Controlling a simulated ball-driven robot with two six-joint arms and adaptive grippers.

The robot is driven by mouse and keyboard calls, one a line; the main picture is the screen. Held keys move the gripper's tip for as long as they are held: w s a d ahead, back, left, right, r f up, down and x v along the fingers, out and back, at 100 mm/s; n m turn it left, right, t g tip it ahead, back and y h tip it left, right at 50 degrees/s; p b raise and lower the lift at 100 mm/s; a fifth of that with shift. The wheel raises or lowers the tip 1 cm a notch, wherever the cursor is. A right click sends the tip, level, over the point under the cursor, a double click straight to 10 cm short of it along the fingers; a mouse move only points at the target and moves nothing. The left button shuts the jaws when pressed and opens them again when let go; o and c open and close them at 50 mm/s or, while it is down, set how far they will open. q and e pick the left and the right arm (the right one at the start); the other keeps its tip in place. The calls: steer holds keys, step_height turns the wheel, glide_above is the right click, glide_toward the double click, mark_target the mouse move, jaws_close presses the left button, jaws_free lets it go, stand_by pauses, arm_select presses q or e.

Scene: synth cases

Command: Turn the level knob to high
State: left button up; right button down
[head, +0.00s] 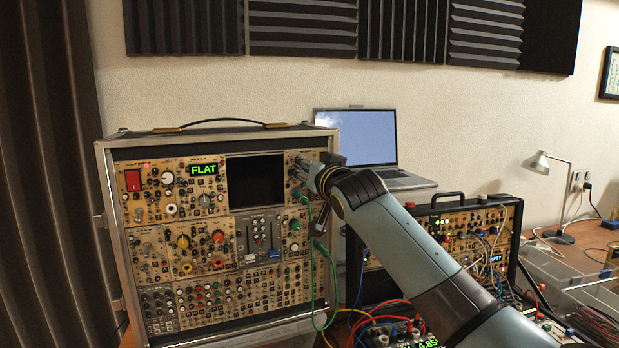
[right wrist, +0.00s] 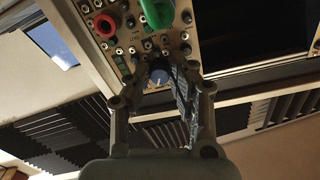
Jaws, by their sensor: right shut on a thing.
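My right gripper (head: 309,172) reaches the upper right module of the large synth case (head: 98,190). In the right wrist view my right gripper (right wrist: 160,82) is shut on a small blue knob (right wrist: 158,72) with a white pointer line, one finger on each side of it. I take this to be the level knob; the lettering on its panel is too small to read surely. In the head view the gripper hides this knob. My left gripper is not in view.
Green cables (head: 331,270) hang below my right gripper. A laptop (head: 358,135) stands behind, and a second synth case (head: 490,215) stands to the right.

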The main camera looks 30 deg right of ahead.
steer(key=m+b, duration=0.4)
steer(key=m, duration=1.6)
steer(key=shift+r+m+y, duration=0.1)
steer(key=shift+m+y, duration=0.2)
steer(key=shift+y, duration=0.1)
stand_by(0.3)
steer(key=c, duration=1.2)
jaws_free()
